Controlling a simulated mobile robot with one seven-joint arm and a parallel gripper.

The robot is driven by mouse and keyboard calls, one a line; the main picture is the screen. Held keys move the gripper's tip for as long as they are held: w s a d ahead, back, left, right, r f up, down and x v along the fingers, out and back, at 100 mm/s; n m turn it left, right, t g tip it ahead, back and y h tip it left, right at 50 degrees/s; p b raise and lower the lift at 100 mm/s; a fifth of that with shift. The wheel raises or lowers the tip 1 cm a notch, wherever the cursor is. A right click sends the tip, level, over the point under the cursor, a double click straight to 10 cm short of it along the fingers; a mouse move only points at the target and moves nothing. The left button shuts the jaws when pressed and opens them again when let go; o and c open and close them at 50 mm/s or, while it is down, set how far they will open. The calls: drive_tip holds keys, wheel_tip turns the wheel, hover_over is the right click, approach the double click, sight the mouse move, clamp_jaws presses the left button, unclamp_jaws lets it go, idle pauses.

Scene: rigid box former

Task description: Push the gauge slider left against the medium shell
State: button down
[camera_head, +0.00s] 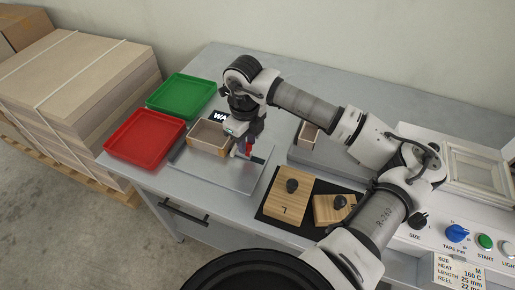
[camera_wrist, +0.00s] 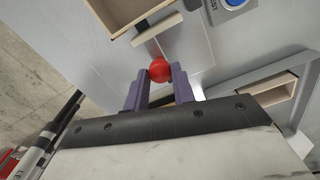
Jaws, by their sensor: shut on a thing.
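The medium shell, an open wooden box (camera_head: 208,136), sits on a grey metal plate (camera_head: 208,174); part of it shows at the top of the wrist view (camera_wrist: 128,12). My gripper (camera_head: 246,151) is low over the plate, just right of the shell. In the wrist view its purple fingers (camera_wrist: 160,76) are shut on the gauge slider's red knob (camera_wrist: 160,69). A pale bar (camera_wrist: 157,28) lies between the knob and the shell. My gripper hides much of the slider in the head view.
A red tray (camera_head: 145,160) and a green tray (camera_head: 181,74) lie left of the plate. Two wooden blocks with black knobs (camera_head: 289,205) (camera_head: 322,210) lie on a black mat at the front. A control panel (camera_head: 470,236) is at the right.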

drive_tip(key=shift+w+a+b, duration=0.25)
drive_tip(key=shift+a, duration=0.3)
drive_tip(key=shift+w+a+b, duration=0.2)
drive_tip(key=shift+a, duration=0.35)
drive_tip(key=c, duration=1.2)
unclamp_jaws()
drive_tip(key=shift+o, duration=0.2)
drive_tip(key=shift+r, duration=0.1)
wheel_tip(320, 180, up, 14)
drive_tip(key=b, duration=0.2)
drive_tip(key=shift+b, duration=0.3)
drive_tip(key=shift+s+f, duration=0.1)
drive_tip(key=shift+f, duration=0.1)
